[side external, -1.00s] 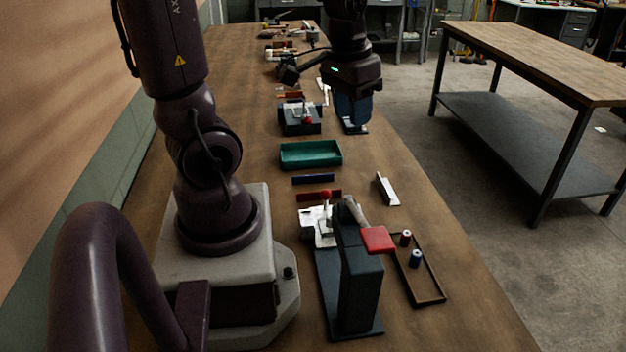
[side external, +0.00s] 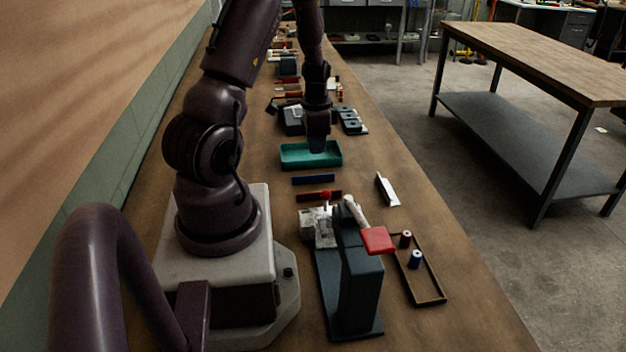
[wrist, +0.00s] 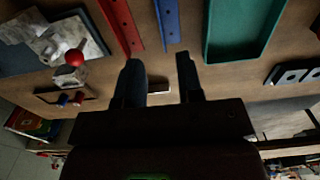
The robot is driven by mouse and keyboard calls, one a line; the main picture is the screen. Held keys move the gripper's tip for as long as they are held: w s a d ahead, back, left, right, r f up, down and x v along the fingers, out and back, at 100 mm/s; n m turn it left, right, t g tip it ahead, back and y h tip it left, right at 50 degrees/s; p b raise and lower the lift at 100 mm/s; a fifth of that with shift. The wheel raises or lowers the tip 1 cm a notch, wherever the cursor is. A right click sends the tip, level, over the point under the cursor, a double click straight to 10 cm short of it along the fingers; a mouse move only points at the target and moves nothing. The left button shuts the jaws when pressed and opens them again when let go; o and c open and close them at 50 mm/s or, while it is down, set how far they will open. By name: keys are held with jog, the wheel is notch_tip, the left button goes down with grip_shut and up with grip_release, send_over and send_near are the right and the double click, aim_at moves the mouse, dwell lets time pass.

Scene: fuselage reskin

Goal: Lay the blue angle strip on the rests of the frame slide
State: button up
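The blue angle strip (side external: 313,180) lies flat on the bench between the green tray and a red strip. It also shows at the top of the wrist view (wrist: 167,20). My gripper (side external: 318,147) points down over the green tray, just beyond the blue strip. In the wrist view its two fingers (wrist: 160,68) are apart with nothing between them.
The green tray (side external: 297,160) looks empty. The red strip (side external: 312,197) lies near the fixture. A white angle piece (side external: 387,188) lies to the right. The dark press (side external: 360,285) has a red pad; a brown tray (side external: 430,292) beside it holds two small spools.

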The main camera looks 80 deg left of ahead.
aim_at(313, 176)
notch_tip(313, 176, down, 10)
jog(key=shift+r, duration=0.1)
dwell(0.4)
grip_shut()
